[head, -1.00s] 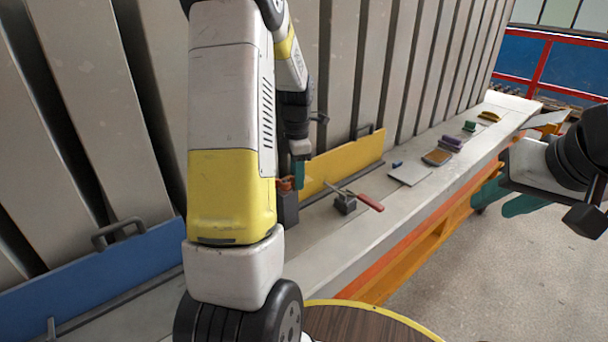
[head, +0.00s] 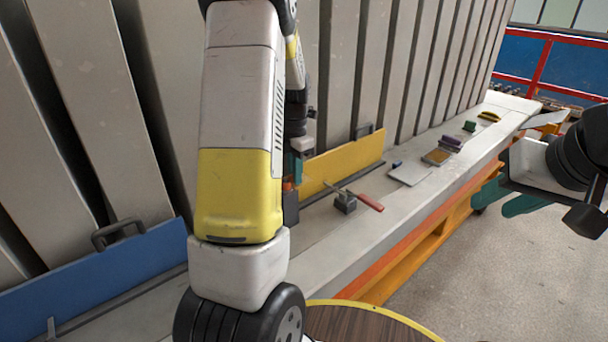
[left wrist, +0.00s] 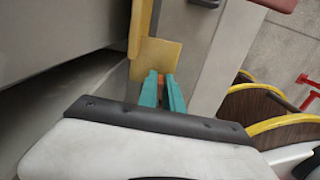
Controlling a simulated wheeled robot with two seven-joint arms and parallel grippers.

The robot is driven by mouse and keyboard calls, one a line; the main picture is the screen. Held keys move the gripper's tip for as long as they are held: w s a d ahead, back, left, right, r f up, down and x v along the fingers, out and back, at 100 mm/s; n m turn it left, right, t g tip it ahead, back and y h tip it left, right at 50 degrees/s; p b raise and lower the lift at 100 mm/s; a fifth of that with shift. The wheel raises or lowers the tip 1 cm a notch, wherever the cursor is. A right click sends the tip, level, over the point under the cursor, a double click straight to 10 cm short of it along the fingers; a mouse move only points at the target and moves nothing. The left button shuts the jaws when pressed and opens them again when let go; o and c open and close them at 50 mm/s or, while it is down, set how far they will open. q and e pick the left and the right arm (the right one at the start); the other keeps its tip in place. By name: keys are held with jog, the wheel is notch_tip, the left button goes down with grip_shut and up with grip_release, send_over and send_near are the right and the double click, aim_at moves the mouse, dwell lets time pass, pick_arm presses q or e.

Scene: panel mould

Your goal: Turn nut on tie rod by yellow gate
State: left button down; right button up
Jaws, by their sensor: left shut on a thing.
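The yellow gate (head: 345,162) stands upright along the foot of the grey panels in the head view; yellow plate (left wrist: 158,55) also shows in the left wrist view. My left gripper (head: 294,168) is at the gate's near end, mostly hidden behind my own left arm. In the left wrist view its teal fingers (left wrist: 162,86) are closed around a small orange part, which I take to be the nut (left wrist: 160,78); most of it is covered. The tie rod cannot be made out. My right gripper (head: 500,202) is open and empty at the right, beyond the bench edge.
On the bench (head: 335,240) lie a dark block (head: 345,204) with a red-handled tool (head: 368,202), a pale sheet (head: 410,173) and several small items further back. A blue gate (head: 90,270) stands at the left. The floor at right is clear.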

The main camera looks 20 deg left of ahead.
pick_arm(q)
jog(key=shift+w+a+n, duration=0.15)
jog(key=shift+a+n, duration=0.15)
jog(key=shift+n, duration=0.8)
